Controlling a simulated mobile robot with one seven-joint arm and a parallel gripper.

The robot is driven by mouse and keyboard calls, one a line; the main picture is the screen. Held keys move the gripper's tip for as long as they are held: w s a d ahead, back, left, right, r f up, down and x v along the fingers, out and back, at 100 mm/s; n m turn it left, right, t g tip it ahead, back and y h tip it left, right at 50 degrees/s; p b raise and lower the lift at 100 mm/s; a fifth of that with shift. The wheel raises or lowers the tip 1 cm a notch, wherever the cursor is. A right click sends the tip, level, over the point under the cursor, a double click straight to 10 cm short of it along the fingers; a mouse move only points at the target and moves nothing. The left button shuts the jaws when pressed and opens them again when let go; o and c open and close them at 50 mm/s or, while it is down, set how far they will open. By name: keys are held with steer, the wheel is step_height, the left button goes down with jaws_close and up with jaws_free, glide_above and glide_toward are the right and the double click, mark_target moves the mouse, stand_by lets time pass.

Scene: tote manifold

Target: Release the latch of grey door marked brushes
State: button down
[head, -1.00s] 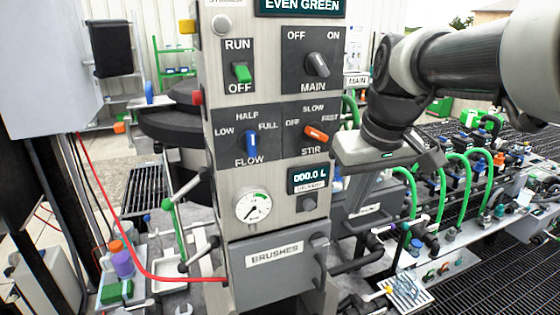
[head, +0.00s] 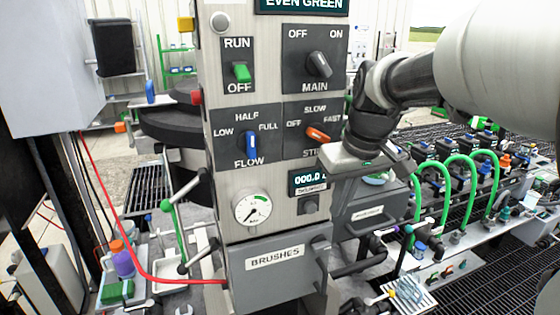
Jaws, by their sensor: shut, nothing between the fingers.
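The grey door marked BRUSHES (head: 278,275) is at the bottom of the control panel and looks closed. A small dark latch knob (head: 319,242) sits at its upper right corner, and a dark bar handle (head: 358,264) sticks out to the right of the door. My gripper (head: 366,163) is above and to the right of the door, in front of the panel's right edge near the STIR switch. It is shut and holds nothing. Its fingertips are hard to make out. It is apart from the latch.
The panel (head: 225,165) carries several switches and a round gauge (head: 252,209). A second grey box with a small label (head: 368,213) is below my gripper. Green hoses (head: 460,170) stand at the right. A red cable (head: 125,245) runs to the door's left side.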

glide_above(328, 243)
steer(key=s, duration=0.1)
step_height(328, 243, down, 8)
steer(key=shift+s+d, duration=0.1)
steer(key=shift+s, duration=0.05)
steer(key=shift+f, duration=0.7)
steer(key=shift+d+y, duration=0.1)
steer(key=shift+y, duration=0.2)
steer(key=shift+d+f, duration=0.1)
